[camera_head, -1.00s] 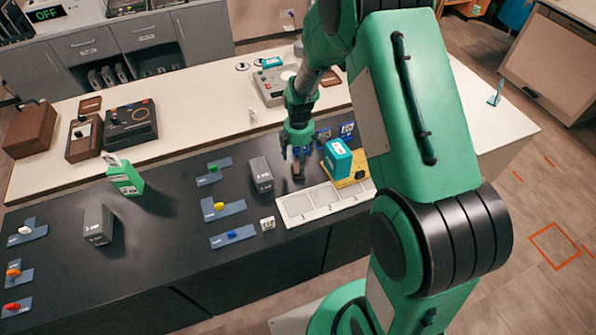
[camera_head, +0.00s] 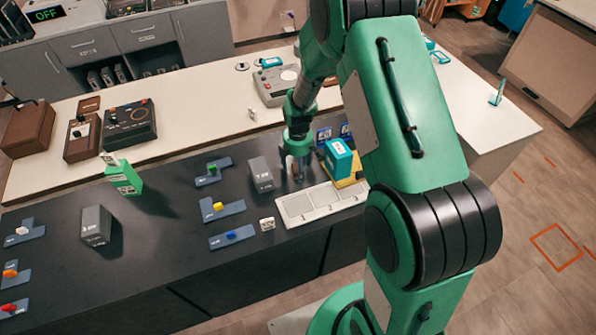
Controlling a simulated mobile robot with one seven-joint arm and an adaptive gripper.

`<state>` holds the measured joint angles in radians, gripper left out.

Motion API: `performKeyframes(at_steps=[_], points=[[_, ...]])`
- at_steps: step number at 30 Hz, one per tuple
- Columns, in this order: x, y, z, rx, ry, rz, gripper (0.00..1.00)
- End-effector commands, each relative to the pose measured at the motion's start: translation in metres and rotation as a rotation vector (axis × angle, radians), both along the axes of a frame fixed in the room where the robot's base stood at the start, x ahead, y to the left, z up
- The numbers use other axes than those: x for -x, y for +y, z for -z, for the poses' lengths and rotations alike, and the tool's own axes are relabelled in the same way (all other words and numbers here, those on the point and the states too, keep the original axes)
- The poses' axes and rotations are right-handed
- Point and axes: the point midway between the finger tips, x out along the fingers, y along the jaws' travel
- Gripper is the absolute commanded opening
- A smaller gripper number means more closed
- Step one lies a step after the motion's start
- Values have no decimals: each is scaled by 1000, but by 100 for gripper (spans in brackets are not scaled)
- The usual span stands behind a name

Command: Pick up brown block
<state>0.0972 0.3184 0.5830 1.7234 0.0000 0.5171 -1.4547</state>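The brown block (camera_head: 297,172) is a small dark brown piece on the black counter, just behind the white tray with square cells. It is mostly hidden by my gripper and hard to make out. My gripper (camera_head: 298,165) points straight down at it, with its fingers low, close to the counter and around or beside the block. The fingers are too small in view to show whether they touch it or have closed.
The white tray (camera_head: 283,213) lies in front of my gripper. A grey box (camera_head: 261,174) stands close to the left. A teal box (camera_head: 339,158) on a yellow base stands close to the right. Blue pieces with coloured knobs (camera_head: 213,171) lie further left.

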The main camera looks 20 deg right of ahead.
Motion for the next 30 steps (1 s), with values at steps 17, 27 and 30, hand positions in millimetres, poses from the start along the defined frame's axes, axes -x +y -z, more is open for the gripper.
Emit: performKeyframes(at_steps=[17, 27, 30], points=[[0, 0, 0, 0, 0, 0, 35], [0, 0, -1, 0, 0, 0, 20], [0, 0, -2, 0, -1, 0, 20]])
